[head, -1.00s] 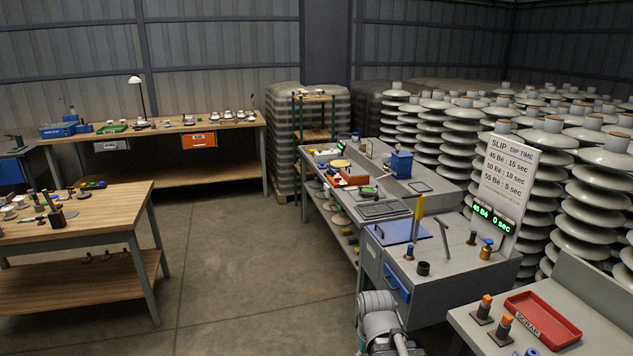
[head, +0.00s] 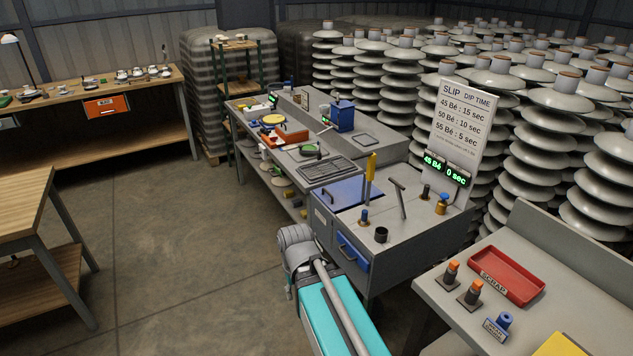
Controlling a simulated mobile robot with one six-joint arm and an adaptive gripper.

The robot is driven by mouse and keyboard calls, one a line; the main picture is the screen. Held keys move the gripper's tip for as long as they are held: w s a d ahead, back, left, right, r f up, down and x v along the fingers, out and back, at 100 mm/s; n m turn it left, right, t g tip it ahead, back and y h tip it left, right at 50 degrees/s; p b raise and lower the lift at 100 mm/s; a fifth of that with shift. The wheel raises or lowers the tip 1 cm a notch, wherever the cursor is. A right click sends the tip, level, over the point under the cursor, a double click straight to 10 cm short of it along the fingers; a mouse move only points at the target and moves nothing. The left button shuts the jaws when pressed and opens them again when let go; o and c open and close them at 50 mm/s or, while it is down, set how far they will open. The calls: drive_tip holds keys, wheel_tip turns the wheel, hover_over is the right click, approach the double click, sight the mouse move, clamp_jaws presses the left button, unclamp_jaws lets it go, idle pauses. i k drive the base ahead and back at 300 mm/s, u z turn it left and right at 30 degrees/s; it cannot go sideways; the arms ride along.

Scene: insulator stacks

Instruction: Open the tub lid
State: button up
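A flat blue lid (head: 342,193) lies on the near left part of the grey bench top, beside the upright yellow-handled tool. It looks closed; what is under it is hidden. A blue handle (head: 353,252) is on the bench front below it. My arm, grey with a teal link, reaches up from the bottom edge and its grey joint stands just left of the bench front. My gripper cannot be made out in the head view.
A red scrap tray (head: 506,276) stands on the near right table. Insulator stacks crowd behind. The floor at left (head: 190,240) is clear.

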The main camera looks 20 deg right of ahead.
sight(339, 196)
drive_tip(key=u, duration=0.05)
drive_tip(key=i, duration=1.5)
drive_tip(key=u, duration=0.1)
